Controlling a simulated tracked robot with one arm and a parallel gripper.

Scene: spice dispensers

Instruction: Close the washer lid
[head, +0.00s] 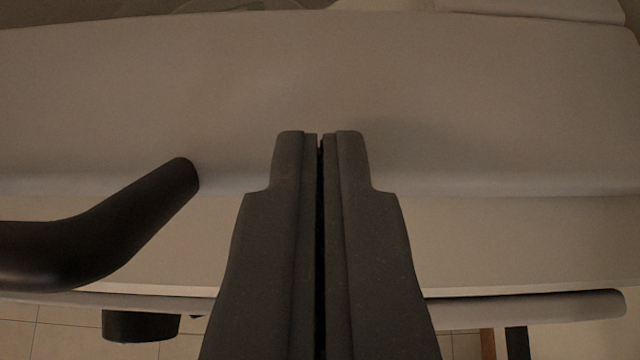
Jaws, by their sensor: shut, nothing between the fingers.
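I cannot tell whether this is the lid or the body, nor where any hinge or opening is. My gripper (320,140) is in the middle of the view with both dark fingers pressed together and nothing between them. Its tips overlap the pale surface, just above a rounded edge that runs across the view. I cannot tell whether they touch it.
A dark curved bar (120,225) reaches in from the left, beside my gripper. A lower pale band (520,240) runs across below the rounded edge. Tiled floor (40,335) shows at the bottom, with a dark round part (140,325) at bottom left.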

